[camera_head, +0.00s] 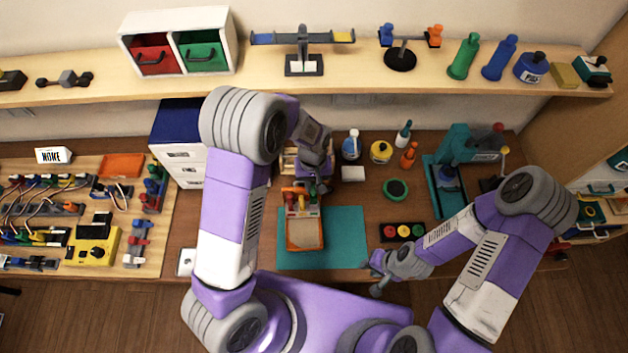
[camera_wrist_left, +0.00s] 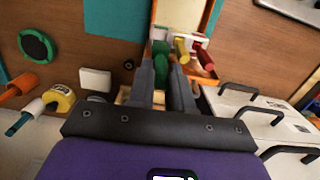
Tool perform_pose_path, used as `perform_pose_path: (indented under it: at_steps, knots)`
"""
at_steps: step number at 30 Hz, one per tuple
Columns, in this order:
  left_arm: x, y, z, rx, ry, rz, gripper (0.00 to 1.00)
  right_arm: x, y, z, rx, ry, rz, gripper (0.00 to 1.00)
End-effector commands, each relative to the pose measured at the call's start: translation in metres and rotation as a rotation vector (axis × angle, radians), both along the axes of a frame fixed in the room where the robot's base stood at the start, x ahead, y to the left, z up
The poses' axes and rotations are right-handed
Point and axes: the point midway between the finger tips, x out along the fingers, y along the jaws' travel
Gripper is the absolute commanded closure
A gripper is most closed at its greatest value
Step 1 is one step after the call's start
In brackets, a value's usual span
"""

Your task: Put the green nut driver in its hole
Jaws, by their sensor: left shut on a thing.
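My left gripper (camera_head: 316,184) is over the back of the orange tray (camera_head: 305,247) on the teal mat (camera_head: 347,240). In the left wrist view my left gripper (camera_wrist_left: 164,76) is shut on the green nut driver (camera_wrist_left: 160,52), whose green handle shows between the fingers. A white rack (camera_wrist_left: 197,40) stands just beyond it, with a yellow-handled driver (camera_wrist_left: 182,50) and a red-handled driver (camera_wrist_left: 204,60). The fingers hide the driver's lower part, and I cannot tell whether its tip is in a hole. My right gripper (camera_head: 378,277) hangs beside the mat's right edge; its jaws are unclear.
A yellow-topped jar (camera_head: 381,151), a white block (camera_head: 353,174) and a green round dish (camera_head: 396,189) are to the right. A shelf (camera_head: 350,81) runs along the back.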

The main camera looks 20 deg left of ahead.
Motion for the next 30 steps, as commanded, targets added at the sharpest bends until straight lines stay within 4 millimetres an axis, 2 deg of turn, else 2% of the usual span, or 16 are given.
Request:
perform_pose_path:
  at_steps: [10,21,30]
  knots:
    - [0.0,0.0,0.009,-0.002,-0.002,-0.015,1.0,0.0,0.0,-0.001,0.0,-0.001,0.0,0.68]
    - [-0.003,-0.001,-0.027,-0.001,0.001,-0.013,1.0,0.0,0.0,-0.029,0.0,-0.001,0.0,0.68]
    - [-0.003,-0.001,-0.034,-0.001,0.0,-0.013,1.0,0.0,0.0,-0.034,0.0,-0.001,0.0,0.68]
